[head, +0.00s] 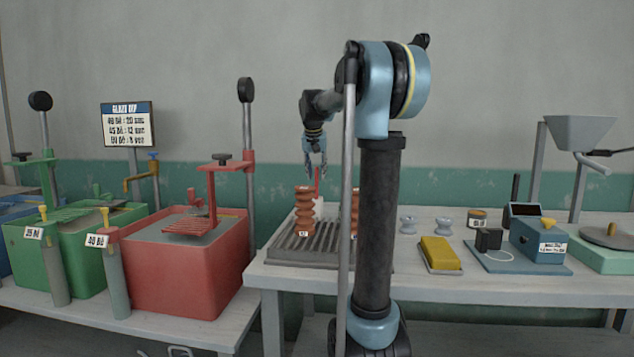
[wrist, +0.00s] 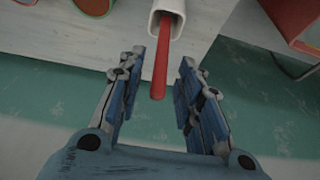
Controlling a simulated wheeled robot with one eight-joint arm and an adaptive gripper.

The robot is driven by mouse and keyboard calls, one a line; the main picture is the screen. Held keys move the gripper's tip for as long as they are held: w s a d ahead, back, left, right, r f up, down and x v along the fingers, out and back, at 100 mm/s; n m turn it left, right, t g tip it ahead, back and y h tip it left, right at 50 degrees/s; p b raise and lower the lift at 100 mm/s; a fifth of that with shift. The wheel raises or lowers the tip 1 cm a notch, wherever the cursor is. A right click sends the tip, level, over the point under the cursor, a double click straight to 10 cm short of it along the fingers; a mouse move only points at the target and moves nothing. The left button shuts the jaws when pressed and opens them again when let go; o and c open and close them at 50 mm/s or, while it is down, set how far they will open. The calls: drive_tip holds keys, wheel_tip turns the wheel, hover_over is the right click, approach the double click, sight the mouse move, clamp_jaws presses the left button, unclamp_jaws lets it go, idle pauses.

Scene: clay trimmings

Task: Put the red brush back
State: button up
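The red brush shows as a red handle (wrist: 161,62) in the wrist view; its lower end is inside a white square-mouthed holder (wrist: 155,19), and its bristles are hidden. In the head view a short red piece of it (head: 317,180) shows below my gripper, behind the brown ribbed pieces. My gripper (wrist: 163,62) is open, with one finger on each side of the handle in the wrist view. I see a gap on both sides and no contact. In the head view my gripper (head: 316,172) hangs pointing down above the rack.
A slatted rack (head: 285,250) bears brown ribbed insulators (head: 304,215) close below my gripper. A yellow sponge (head: 440,252), small white insulators (head: 407,225) and a blue device (head: 538,243) stand to the right. A red tank (head: 175,275) stands left.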

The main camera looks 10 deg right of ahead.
drive_tip(key=d+v, duration=0.1)
drive_tip(key=v, duration=0.7)
drive_tip(key=shift+a, duration=0.45)
